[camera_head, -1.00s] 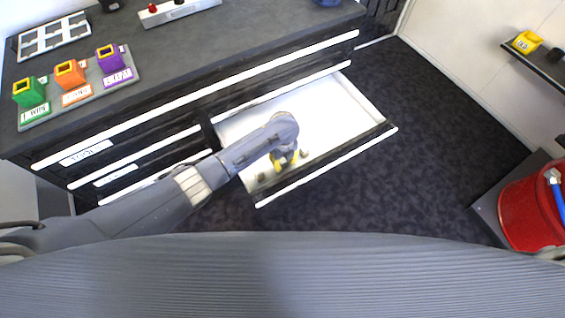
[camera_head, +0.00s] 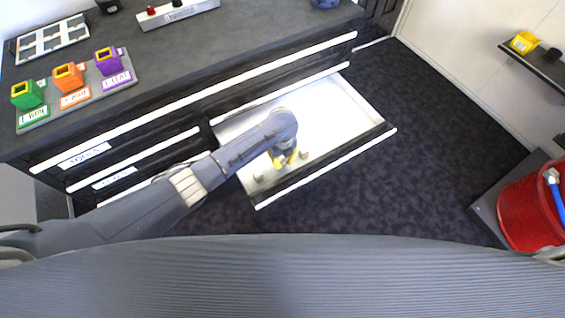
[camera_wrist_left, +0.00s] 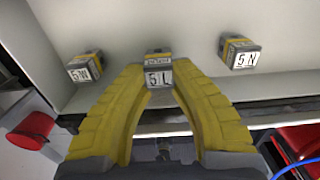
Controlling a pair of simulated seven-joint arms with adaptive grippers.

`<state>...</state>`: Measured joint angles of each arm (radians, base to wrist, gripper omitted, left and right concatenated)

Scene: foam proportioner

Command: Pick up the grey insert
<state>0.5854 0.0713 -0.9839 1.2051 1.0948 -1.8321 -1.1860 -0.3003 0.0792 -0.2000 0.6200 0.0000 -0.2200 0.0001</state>
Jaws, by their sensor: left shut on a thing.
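Three small grey inserts with yellow bands and white labels are in the open white drawer. In the left wrist view, the middle insert (camera_wrist_left: 158,74), labelled "5 L", is between the yellow fingertips of my left gripper (camera_wrist_left: 159,68). The gripper is shut on it. Another insert (camera_wrist_left: 85,68) is to the left and a third (camera_wrist_left: 240,53), labelled "5 N", is to the right, both apart from the fingers. In the head view, my left gripper (camera_head: 286,160) points down into the drawer and hides the held insert. My right gripper is not in view.
The open drawer (camera_head: 345,105) has raised walls and a front edge. The dark counter (camera_head: 215,45) above holds green, orange and purple holders (camera_head: 68,77) and a grid tray (camera_head: 52,38). A red bucket (camera_head: 525,210) stands at the right. The floor between is clear.

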